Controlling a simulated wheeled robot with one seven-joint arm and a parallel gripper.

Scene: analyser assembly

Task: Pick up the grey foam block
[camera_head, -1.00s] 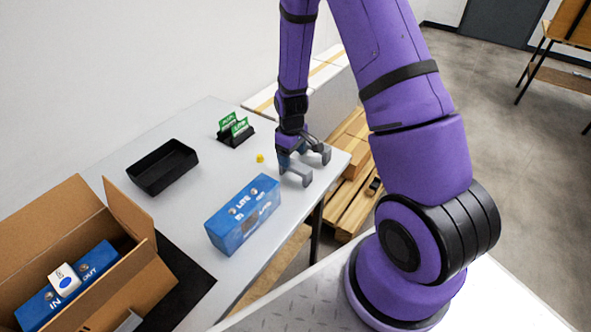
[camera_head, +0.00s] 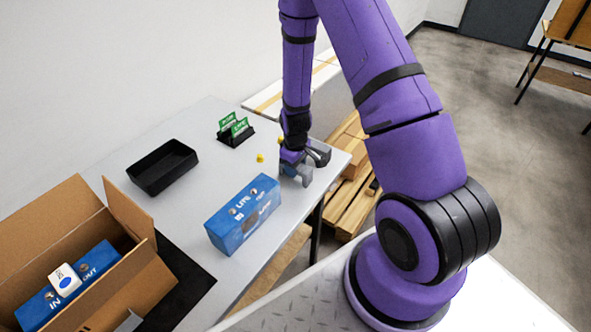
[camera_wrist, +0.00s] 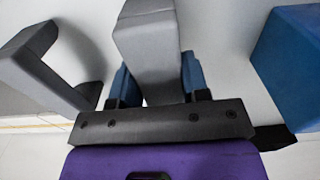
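Two grey foam blocks with bent shapes stand near the right end of the table. The nearer foam block (camera_head: 305,179) is at my gripper (camera_head: 291,164); the other foam block (camera_head: 323,156) is just behind and to the right. In the wrist view, one grey block (camera_wrist: 150,45) lies between the two blue fingers of my gripper (camera_wrist: 157,68). A light gap shows beside the left finger; contact on the right side is unclear. My gripper looks open around this block. The second grey block (camera_wrist: 30,55) is at the left, apart from the fingers.
A blue box (camera_head: 243,214) stands near the front edge; it also fills the right of the wrist view (camera_wrist: 292,60). A black tray (camera_head: 162,167), a black rack with green cards (camera_head: 235,132) and a small yellow piece (camera_head: 260,157) are farther left. An open carton (camera_head: 128,213) is front left.

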